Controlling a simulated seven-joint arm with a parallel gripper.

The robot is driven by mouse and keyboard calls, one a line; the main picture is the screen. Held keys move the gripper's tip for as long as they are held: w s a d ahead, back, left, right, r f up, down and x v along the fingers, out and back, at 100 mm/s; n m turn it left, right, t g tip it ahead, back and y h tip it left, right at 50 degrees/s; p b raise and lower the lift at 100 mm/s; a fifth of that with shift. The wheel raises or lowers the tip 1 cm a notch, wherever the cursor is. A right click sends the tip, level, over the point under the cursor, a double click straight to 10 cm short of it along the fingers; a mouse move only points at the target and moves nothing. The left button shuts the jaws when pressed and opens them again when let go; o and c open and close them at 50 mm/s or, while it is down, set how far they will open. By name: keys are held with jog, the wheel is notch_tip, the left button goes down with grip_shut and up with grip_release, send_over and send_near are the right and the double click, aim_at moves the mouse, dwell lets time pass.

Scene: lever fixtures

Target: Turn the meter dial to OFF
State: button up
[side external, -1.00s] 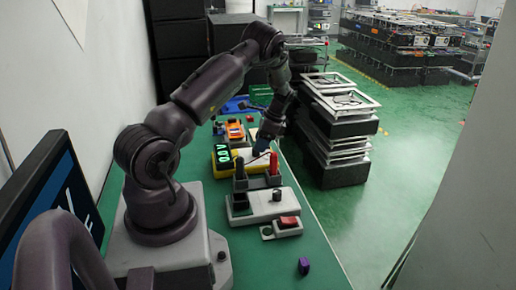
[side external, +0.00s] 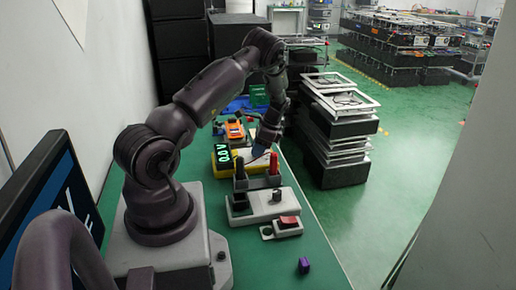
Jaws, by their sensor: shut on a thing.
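My gripper (side external: 257,152) reaches down from above onto the meter's right part, right of the display. Its fingers are shut on the meter dial, which they hide. The dial's pointer and the OFF mark cannot be made out.
Just in front of the meter stands a dark holder (side external: 258,182) with red and black probes, close to my fingers. Nearer are a grey fixture with a black knob (side external: 277,196), a red rocker switch (side external: 289,221) and a purple block (side external: 304,265). An orange device (side external: 235,131) lies behind.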

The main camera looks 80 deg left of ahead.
jog(key=n+h, duration=0.1)
jog(key=n, duration=0.3)
jog(key=shift+a+h, duration=0.15)
jog(key=shift+h, duration=0.25)
jog(key=n, duration=0.2)
jog(key=n+h, duration=0.1)
jog(key=n, duration=0.1)
jog(key=shift+a+n+t+h, duration=0.15)
jog(key=shift+n+t+h, duration=0.15)
jog(key=shift+n, duration=0.1)
jog(key=n+t+h, duration=0.1)
jog(key=n, duration=0.3)
jog(key=shift+a, duration=0.1)
jog(key=shift+s+a+n+t+h, duration=0.1)
jog(key=shift+n+t+h, duration=0.25)
jog(key=shift+n, duration=0.85)
jog(key=shift+s+n+t+h, duration=0.15)
jog(key=shift+n+t, duration=0.3)
jog(key=shift+n, duration=0.75)
jog(key=shift+w, duration=0.1)
jog(key=o, duration=0.9)
jog(key=shift+r, duration=0.1)
